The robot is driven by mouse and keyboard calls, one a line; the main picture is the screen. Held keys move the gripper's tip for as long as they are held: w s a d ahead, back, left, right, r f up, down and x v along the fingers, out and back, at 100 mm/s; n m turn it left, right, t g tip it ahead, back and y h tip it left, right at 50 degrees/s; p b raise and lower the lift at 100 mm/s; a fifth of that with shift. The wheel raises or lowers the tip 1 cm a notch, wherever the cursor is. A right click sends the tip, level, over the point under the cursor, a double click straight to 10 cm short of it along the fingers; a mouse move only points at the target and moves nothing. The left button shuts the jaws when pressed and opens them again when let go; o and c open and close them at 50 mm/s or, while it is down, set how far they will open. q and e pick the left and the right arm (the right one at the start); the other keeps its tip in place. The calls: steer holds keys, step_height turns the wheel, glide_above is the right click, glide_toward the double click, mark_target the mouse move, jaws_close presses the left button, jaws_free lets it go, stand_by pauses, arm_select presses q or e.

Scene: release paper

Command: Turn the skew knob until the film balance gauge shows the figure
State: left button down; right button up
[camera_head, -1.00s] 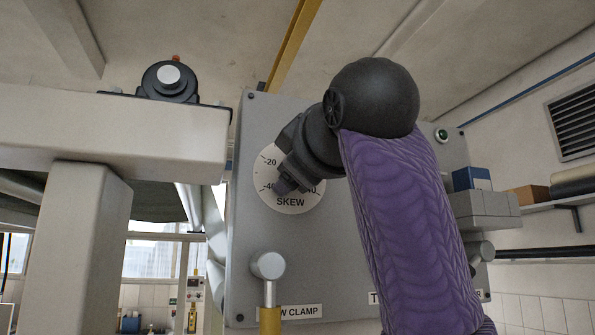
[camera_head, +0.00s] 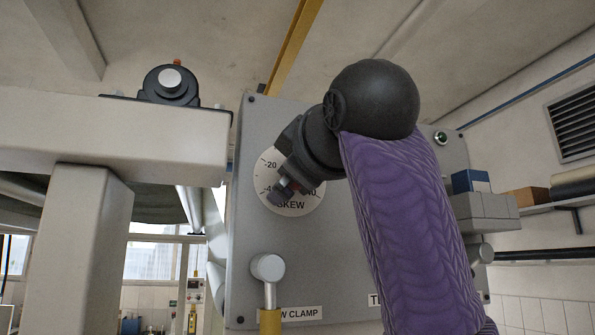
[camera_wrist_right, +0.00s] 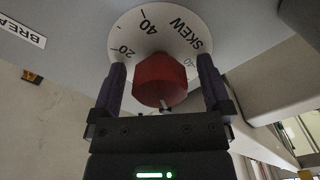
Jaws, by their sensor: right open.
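The red skew knob (camera_wrist_right: 160,80) stands out from a round white dial (camera_wrist_right: 125,35) marked SKEW with figures. In the head view the dial (camera_head: 262,175) is on the grey panel, and my right arm and gripper (camera_head: 284,188) cover its middle. In the right wrist view my right gripper (camera_wrist_right: 164,88) is open, with one finger on each side of the knob and visible gaps between fingers and knob. The knob's pointer setting cannot be read. No gauge showing film balance can be made out. My left gripper is not in view.
A lever with a grey round end (camera_head: 268,267) and yellow shaft stands below the dial, beside a partly hidden label ending in CLAMP (camera_head: 301,313). A pale beam (camera_head: 120,140) lies left of the panel (camera_head: 240,240).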

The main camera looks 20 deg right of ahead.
steer(key=s+b, duration=0.5)
steer(key=s, duration=0.5)
steer(key=shift+d, duration=0.15)
